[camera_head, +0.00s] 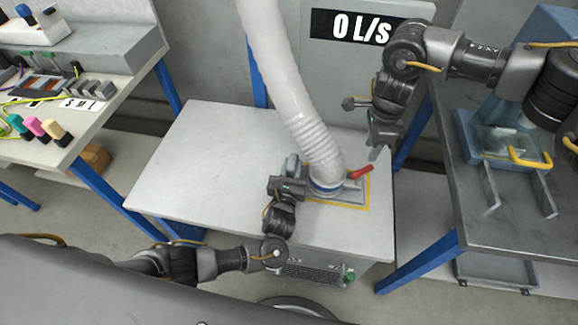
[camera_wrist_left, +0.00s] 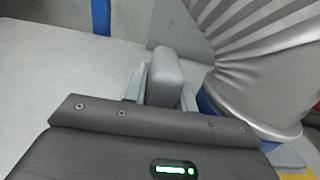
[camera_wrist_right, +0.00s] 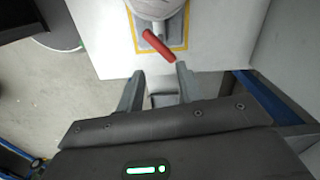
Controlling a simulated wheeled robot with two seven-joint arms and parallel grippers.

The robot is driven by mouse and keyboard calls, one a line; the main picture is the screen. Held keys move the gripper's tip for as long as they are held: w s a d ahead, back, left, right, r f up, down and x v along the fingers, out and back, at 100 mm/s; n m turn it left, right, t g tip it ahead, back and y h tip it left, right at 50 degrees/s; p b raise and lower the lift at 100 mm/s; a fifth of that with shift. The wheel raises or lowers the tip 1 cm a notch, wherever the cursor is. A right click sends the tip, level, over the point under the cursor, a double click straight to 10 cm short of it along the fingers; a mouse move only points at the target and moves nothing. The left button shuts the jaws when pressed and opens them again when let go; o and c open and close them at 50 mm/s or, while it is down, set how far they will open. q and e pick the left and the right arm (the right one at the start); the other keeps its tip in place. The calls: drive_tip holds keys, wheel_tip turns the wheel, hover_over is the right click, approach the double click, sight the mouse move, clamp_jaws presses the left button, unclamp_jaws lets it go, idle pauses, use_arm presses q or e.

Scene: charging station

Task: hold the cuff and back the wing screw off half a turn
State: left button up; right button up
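The cuff, with a blue ring (camera_head: 326,188), sits at the lower end of the pale ribbed hose (camera_head: 290,85); its blue edge shows in the left wrist view (camera_wrist_left: 208,106). My left gripper (camera_head: 292,184) is beside it on the left, its fingers closed around a grey upright grip block (camera_wrist_left: 166,77) next to the hose. A red bar (camera_head: 361,171), seemingly the wing screw's handle, sticks out right of the cuff. It also shows in the right wrist view (camera_wrist_right: 158,46). My right gripper (camera_wrist_right: 160,84) is open and empty, apart from the red bar, which lies beyond its fingertips.
A yellow outline (camera_head: 367,195) surrounds the cuff's base on the white table (camera_head: 200,165). A flow display (camera_head: 362,27) reads 0 L/s behind. A dark bench (camera_head: 480,220) stands right, and a bench with coloured plugs (camera_head: 35,126) left. The table's left part is clear.

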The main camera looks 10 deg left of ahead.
use_arm(q)
drive_tip(key=c, duration=0.5)
use_arm(e)
drive_tip(key=shift+o, duration=0.2)
